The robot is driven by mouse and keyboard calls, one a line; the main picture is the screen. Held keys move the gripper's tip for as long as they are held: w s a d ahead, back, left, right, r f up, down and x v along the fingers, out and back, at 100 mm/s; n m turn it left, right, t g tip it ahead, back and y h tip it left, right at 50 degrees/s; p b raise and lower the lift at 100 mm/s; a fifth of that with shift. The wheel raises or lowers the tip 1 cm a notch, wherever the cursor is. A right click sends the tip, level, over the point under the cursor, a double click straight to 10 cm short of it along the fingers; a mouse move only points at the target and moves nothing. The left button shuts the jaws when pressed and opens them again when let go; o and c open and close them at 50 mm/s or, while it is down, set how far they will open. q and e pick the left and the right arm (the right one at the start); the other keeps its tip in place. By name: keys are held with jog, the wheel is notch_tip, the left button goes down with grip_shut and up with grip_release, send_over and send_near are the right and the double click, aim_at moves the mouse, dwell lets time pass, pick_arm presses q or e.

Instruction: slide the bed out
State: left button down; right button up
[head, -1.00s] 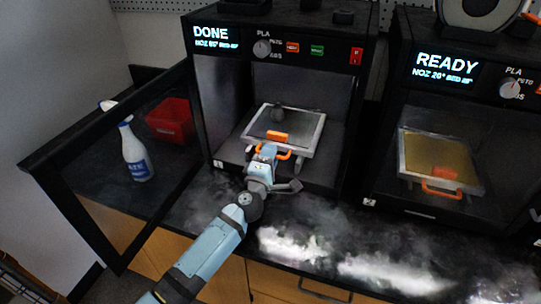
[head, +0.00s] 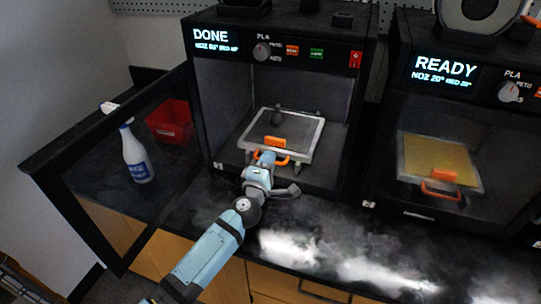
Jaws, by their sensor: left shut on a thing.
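The left 3D printer (head: 282,42) reads DONE and its glass door (head: 128,165) stands open to the left. An orange handle (head: 284,160) is at the bed's front edge. My left gripper (head: 266,160) is shut on this handle at the chamber's front. The arm hides part of the bed's front edge. My right gripper is not in view.
A second printer (head: 460,110) on the right reads READY, with a yellowish bed (head: 438,158) behind its shut door. A spray bottle (head: 137,155) and a red bin (head: 171,122) show behind the open door's glass. The dark counter (head: 330,215) before the printers is clear.

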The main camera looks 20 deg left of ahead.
pick_arm(q)
jog(key=s+p, duration=0.1)
jog(key=s, duration=0.6)
jog(key=s+p, duration=0.1)
jog(key=s, duration=1.3)
jog(key=shift+s+a+p, duration=0.25)
jog(key=shift+a+p, duration=0.1)
jog(key=shift+p, duration=0.05)
jog(key=shift+f, duration=0.1)
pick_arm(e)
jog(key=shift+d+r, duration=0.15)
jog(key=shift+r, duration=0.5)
pick_arm(q)
jog(key=c, duration=1.5)
grip_release()
jog(key=shift+s, duration=0.1)
jog(key=shift+o, duration=1.3)
jog(key=shift+s, duration=0.2)
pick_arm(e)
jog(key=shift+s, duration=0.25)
